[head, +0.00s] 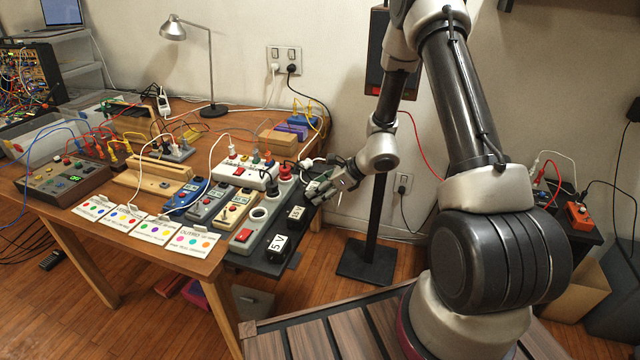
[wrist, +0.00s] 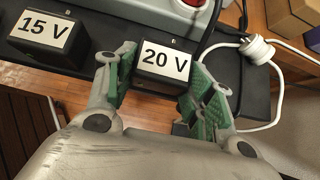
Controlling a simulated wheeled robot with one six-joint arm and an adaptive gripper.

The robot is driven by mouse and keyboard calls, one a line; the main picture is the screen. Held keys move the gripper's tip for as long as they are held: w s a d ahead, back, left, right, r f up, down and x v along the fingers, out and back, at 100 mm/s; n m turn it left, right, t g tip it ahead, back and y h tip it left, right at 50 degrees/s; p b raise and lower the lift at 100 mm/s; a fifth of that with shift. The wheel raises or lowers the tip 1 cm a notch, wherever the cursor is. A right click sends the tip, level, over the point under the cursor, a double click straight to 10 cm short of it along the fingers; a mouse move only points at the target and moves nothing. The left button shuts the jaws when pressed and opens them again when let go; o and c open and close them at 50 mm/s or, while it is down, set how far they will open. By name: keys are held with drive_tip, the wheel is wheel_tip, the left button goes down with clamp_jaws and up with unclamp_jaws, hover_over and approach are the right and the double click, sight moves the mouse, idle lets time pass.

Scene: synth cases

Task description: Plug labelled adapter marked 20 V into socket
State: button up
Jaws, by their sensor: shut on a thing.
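The black 20 V adapter (wrist: 162,66) stands upright in the wrist view, with its white label facing me. My gripper (wrist: 166,95) has its green-padded fingers on either side of this adapter and is shut on it. In the head view my gripper (head: 328,188) is at the right end of the table, low over the black tray (head: 262,264). A 15 V adapter (wrist: 46,38) stands left of it in the wrist view. A 5 V adapter (head: 279,246) stands nearer in the head view. A grey socket unit (head: 256,214) with a round socket and red switch lies beside the adapters.
A white power strip (head: 246,172) with plugs and cables lies behind the socket unit. A white plug (wrist: 257,50) with its cable is close to my right finger. Label cards (head: 188,240) line the table's front edge. A desk lamp (head: 211,70) stands at the back.

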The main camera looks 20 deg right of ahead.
drive_tip(key=shift+f, duration=0.25)
drive_tip(key=o, duration=1.1)
drive_tip(key=shift+o, duration=0.2)
